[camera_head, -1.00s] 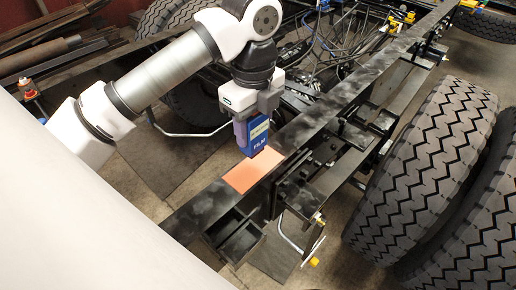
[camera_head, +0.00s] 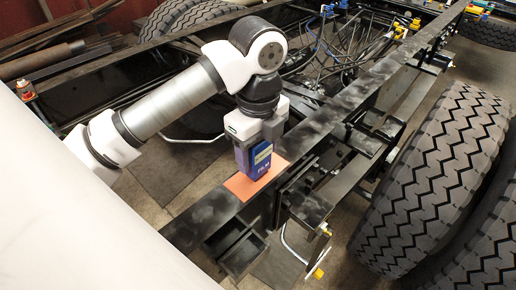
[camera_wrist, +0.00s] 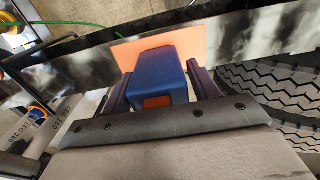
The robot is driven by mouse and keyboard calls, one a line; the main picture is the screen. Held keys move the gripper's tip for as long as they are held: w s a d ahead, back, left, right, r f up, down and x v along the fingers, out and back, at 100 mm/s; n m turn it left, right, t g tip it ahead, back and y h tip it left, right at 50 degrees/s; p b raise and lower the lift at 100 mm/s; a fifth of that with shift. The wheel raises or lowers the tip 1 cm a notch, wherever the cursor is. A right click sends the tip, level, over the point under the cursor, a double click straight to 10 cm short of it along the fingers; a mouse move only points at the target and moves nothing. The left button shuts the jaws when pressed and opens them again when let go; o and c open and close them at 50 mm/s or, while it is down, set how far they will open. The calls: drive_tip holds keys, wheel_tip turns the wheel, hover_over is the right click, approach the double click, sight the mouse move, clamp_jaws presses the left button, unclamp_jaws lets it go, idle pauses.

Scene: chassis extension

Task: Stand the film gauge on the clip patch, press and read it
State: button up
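My gripper (camera_head: 256,150) is shut on the gauge from above. In the wrist view the gauge (camera_wrist: 158,80) sits between the two dark fingers, with an orange rectangle on its near end. The patch (camera_wrist: 187,38) shows behind it. The gauge's lower end appears at the patch; I cannot tell whether it touches. The display is too small to read.
The black rail (camera_head: 204,219) runs diagonally, with brackets along its right side. Large tyres (camera_head: 436,180) stand at the right. Hoses and cables (camera_head: 335,50) fill the space between the rails. A metal beam stack (camera_head: 45,50) lies at the upper left.

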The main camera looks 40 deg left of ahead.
drive_tip(key=shift+o, duration=0.7)
drive_tip(key=shift+r, duration=0.2)
wheel_tip(320, 180, up, 12)
drive_tip(key=shift+b, duration=0.9)
drive_tip(key=shift+c, duration=0.4)
clamp_jaws()
